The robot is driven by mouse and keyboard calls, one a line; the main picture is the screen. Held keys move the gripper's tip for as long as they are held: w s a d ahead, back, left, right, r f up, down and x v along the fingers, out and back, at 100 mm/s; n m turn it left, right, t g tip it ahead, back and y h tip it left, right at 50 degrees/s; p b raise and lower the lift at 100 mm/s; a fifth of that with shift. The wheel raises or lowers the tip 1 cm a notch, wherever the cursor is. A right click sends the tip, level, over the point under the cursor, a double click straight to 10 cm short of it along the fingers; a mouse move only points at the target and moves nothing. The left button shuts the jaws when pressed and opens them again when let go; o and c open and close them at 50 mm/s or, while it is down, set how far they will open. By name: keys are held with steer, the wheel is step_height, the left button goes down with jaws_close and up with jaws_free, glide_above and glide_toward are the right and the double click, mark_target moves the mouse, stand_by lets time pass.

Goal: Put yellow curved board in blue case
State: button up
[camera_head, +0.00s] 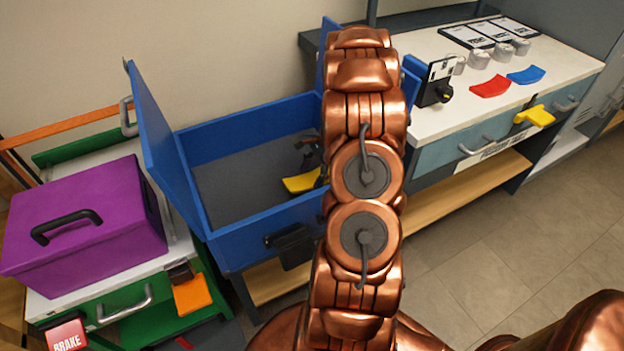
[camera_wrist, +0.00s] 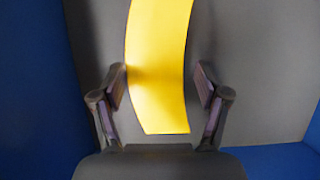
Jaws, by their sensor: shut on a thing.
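The yellow curved board (camera_head: 300,182) is inside the open blue case (camera_head: 262,215), near its right side. My gripper (camera_head: 311,158) reaches into the case and is shut on the board. In the wrist view the board (camera_wrist: 160,60) lies between the two fingers of my gripper (camera_wrist: 160,88), with the grey case floor behind it and blue walls at both sides. My arm hides the right end of the case in the head view. Whether the board touches the floor is hard to tell.
A purple box (camera_head: 85,225) stands left of the case's raised blue lid (camera_head: 155,150). A white-topped workbench (camera_head: 440,110) on the right holds a red curved piece (camera_head: 491,86) and a blue one (camera_head: 526,75). A yellow piece (camera_head: 535,116) sticks out at its drawer front.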

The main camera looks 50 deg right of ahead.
mark_target(314, 176)
steer(key=shift+f, duration=1.45)
steer(key=shift+f, duration=0.1)
steer(key=o, duration=1.2)
